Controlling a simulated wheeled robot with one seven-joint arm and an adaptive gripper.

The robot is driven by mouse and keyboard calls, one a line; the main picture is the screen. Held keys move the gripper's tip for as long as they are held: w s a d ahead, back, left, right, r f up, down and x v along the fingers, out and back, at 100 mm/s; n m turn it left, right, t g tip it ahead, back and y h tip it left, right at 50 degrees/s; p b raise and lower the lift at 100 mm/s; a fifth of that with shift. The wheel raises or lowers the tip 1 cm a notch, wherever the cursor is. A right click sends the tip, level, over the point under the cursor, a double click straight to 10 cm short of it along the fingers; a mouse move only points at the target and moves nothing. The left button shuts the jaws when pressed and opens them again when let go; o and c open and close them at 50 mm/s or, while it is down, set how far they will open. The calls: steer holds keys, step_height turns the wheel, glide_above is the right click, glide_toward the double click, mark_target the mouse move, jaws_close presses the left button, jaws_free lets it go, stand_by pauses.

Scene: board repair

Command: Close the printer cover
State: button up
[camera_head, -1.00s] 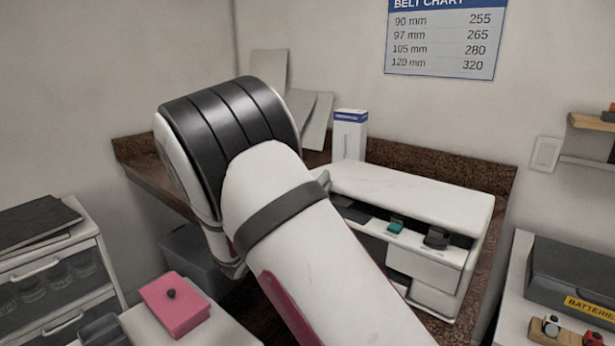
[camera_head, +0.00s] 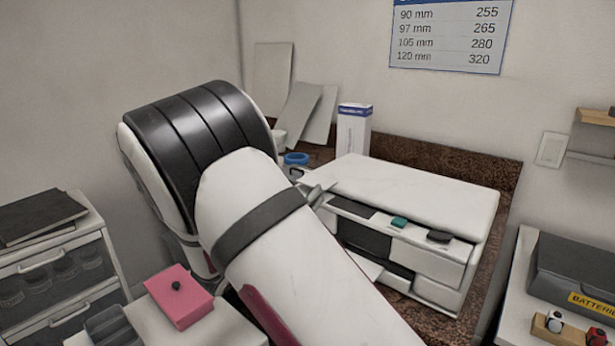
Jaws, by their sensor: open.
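The white printer (camera_head: 432,262) stands on the brown counter at the right of centre. Its flat white cover (camera_head: 415,195) lies over the top and looks nearly level. A front strip with a teal button (camera_head: 399,222) and a dark button shows below the cover's front edge. I cannot tell whether the cover is fully down. My gripper (camera_head: 316,191) shows only as a small grey part at the cover's left front corner, and my arm hides the rest. It looks empty, but I cannot tell whether it touches the cover.
A white and blue box (camera_head: 353,131) stands behind the printer. A blue ring (camera_head: 297,158) lies at the back left. A pink box (camera_head: 179,300) sits on a front surface, beside drawers (camera_head: 62,275). A dark battery case (camera_head: 572,275) is at the right.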

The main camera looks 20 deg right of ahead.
steer(key=v, duration=0.6)
steer(key=shift+a, duration=0.2)
steer(key=shift+s+f, duration=0.1)
steer(key=shift+s, duration=0.05)
